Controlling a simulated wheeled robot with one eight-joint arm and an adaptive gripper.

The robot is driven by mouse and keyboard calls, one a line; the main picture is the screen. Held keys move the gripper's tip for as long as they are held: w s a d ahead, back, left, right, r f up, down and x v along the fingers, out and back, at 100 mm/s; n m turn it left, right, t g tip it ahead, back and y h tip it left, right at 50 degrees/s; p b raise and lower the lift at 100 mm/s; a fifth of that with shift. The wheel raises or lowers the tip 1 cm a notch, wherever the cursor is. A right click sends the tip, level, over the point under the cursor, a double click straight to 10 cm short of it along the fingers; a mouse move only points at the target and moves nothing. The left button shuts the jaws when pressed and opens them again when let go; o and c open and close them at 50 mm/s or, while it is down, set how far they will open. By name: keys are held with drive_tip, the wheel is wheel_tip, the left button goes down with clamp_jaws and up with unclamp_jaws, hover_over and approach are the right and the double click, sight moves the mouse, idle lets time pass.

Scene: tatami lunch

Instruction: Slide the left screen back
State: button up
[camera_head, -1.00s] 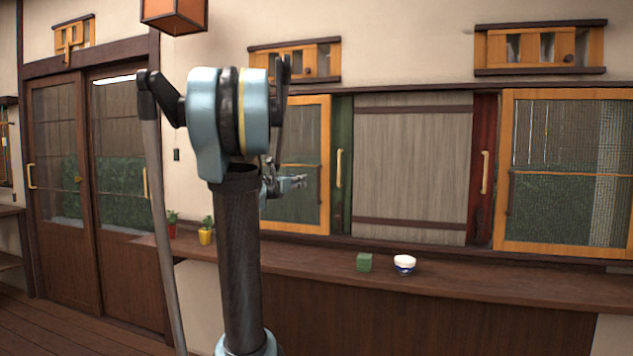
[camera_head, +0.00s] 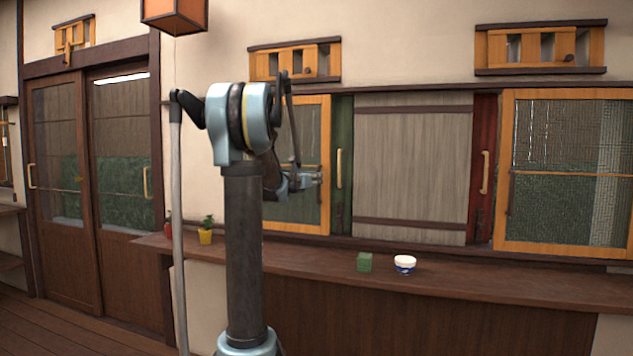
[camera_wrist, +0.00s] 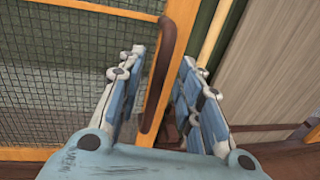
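The left screen (camera_head: 325,120) is an orange wooden frame with dark mesh, left of the green panel, and is partly hidden by my arm. In the wrist view its mesh (camera_wrist: 75,62) fills the left side. A dark brown upright handle (camera_wrist: 163,75) sits on its right frame post. My gripper (camera_head: 318,178) is in front of the screen's right edge. In the wrist view my gripper (camera_wrist: 163,58) is open, with one finger on each side of the handle as seen from above. I cannot tell whether either finger touches it.
A green panel (camera_head: 343,190) with a pale handle (camera_head: 339,168) adjoins the screen. A grey wood panel (camera_head: 412,160), a red panel (camera_head: 484,130) and the right screen (camera_head: 505,150) follow. The counter (camera_head: 460,280) below holds a green cube (camera_head: 364,262), a lidded bowl (camera_head: 404,264) and a yellow pot (camera_head: 205,237).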

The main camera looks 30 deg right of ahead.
drive_tip(key=shift+x, duration=1.7)
clamp_jaws()
